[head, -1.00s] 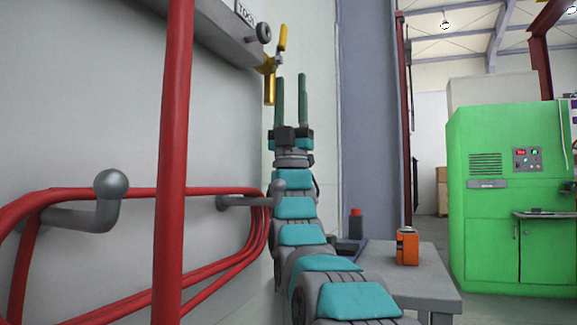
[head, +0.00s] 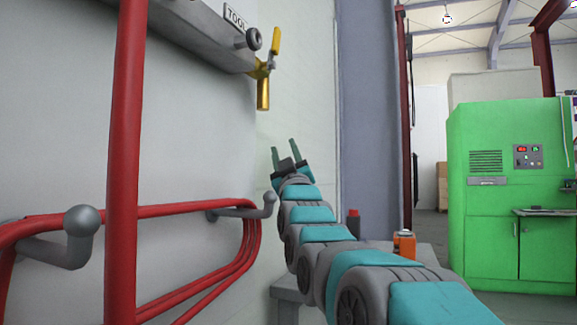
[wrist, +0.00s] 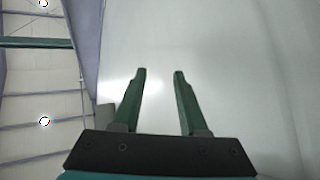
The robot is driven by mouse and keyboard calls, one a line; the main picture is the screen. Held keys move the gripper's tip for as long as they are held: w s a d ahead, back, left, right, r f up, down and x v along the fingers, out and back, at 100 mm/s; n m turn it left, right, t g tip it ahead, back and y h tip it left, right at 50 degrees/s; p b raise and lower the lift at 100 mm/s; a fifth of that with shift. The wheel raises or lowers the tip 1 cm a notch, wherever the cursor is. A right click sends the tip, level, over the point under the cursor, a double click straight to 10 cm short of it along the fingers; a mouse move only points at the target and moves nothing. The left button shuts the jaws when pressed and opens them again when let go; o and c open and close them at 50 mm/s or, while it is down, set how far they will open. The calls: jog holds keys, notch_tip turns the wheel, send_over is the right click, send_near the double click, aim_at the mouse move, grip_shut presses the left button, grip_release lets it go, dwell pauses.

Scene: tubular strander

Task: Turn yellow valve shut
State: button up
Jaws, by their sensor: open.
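The yellow valve (head: 263,88) is on the wall at upper middle in the head view, below the edge of a grey panel. Its yellow handle (head: 276,41) stands nearly upright, tilted slightly right, above a brass-yellow body that hangs down. My gripper (head: 285,150) is below the valve and a little to its right in the picture, apart from it, with its two green fingers pointing up. It is open and empty. In the wrist view the gripper (wrist: 161,72) has a clear gap between its fingers, with a pale wall behind; the valve does not show there.
A red upright pipe (head: 124,160) and red hoses (head: 190,290) on grey hooks (head: 82,222) stand along the left wall. A grey table (head: 288,290) with an orange item (head: 404,243) is behind my arm. A green cabinet (head: 490,200) stands at right.

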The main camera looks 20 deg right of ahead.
jog(key=f, duration=0.1)
jog(key=f+g, duration=0.1)
jog(key=f, duration=0.2)
jog(key=shift+w+g+y, duration=0.3)
jog(key=shift+w+g, duration=0.05)
jog(key=shift+g, duration=0.05)
